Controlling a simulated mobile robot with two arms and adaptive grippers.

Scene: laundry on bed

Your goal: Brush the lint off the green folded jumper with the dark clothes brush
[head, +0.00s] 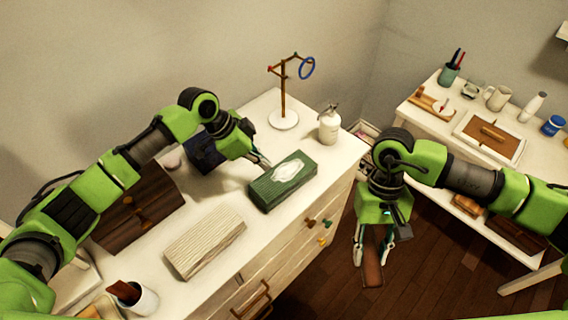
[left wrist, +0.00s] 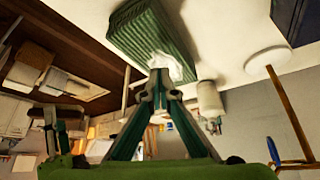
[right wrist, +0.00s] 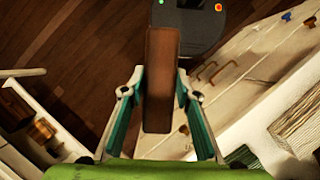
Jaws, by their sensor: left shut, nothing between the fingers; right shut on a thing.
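The green folded jumper (head: 270,190) lies on the white dresser top, with a pale lint patch (head: 293,174) on its upper face. It also shows in the left wrist view (left wrist: 135,32). My left gripper (head: 266,163) is shut and empty, its tips close to the jumper's far edge; I cannot tell whether they touch it. My right gripper (head: 374,246) is shut on the dark brown clothes brush (head: 373,270), held in front of the dresser above the floor. The brush hangs between the fingers in the right wrist view (right wrist: 160,85).
A cream folded knit (head: 205,242) lies nearer on the dresser. A wooden box (head: 135,210), dark blue box (head: 203,152), ring stand (head: 284,118), pump bottle (head: 329,125) and white mug (head: 143,303) stand around. A side table (head: 420,120) at right holds several small items.

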